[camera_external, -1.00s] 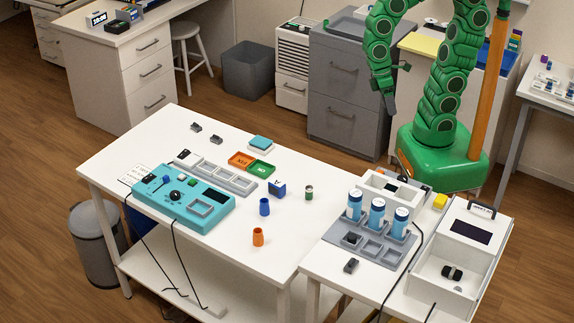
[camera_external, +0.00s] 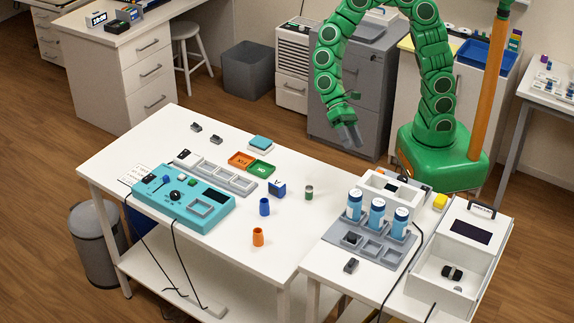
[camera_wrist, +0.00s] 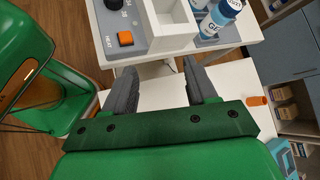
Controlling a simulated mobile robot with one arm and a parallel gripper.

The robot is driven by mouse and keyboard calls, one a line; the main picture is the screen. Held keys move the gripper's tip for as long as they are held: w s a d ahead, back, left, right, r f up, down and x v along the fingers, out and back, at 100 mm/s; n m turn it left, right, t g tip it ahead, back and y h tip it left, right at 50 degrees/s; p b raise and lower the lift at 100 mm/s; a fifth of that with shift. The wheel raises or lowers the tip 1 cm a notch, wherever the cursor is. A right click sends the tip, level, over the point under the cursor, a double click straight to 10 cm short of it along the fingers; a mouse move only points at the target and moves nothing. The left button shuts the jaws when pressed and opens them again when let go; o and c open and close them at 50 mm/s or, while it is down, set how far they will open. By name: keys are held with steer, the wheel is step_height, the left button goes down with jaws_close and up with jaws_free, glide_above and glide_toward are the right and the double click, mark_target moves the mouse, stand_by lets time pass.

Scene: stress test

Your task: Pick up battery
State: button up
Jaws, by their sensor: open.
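A small green cylinder with a lighter band (camera_external: 309,192) stands upright on the white table; it may be the battery, but it is too small to be sure. My gripper (camera_external: 350,137) hangs beyond the table's far right side, above and behind that cylinder and well apart from it. In the wrist view my gripper (camera_wrist: 161,85) has its two grey fingers spread, with nothing between them. I cannot make out the green cylinder in the wrist view.
Blue-and-white canisters (camera_external: 377,214) stand in a grey rack on the right table. The table's right part has free room.

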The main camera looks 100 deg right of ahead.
steer(key=w+f+m+t+y, duration=0.2)
steer(key=w+f+m, duration=0.3)
steer(key=w, duration=0.2)
steer(key=m+t+y, duration=0.1)
steer(key=m+t, duration=0.2)
steer(key=m, duration=0.3)
glide_toward(309, 188)
steer(key=x, duration=0.3)
steer(key=shift+w+a, duration=0.25)
steer(key=shift+a, duration=0.05)
steer(key=shift+s+f+x, duration=0.1)
steer(key=shift+s+x, duration=0.05)
steer(key=shift+x, duration=1.8)
steer(key=shift+s+f+x, duration=0.1)
steer(key=shift+x, duration=1.9)
jaws_close()
steer(key=shift+r, duration=0.15)
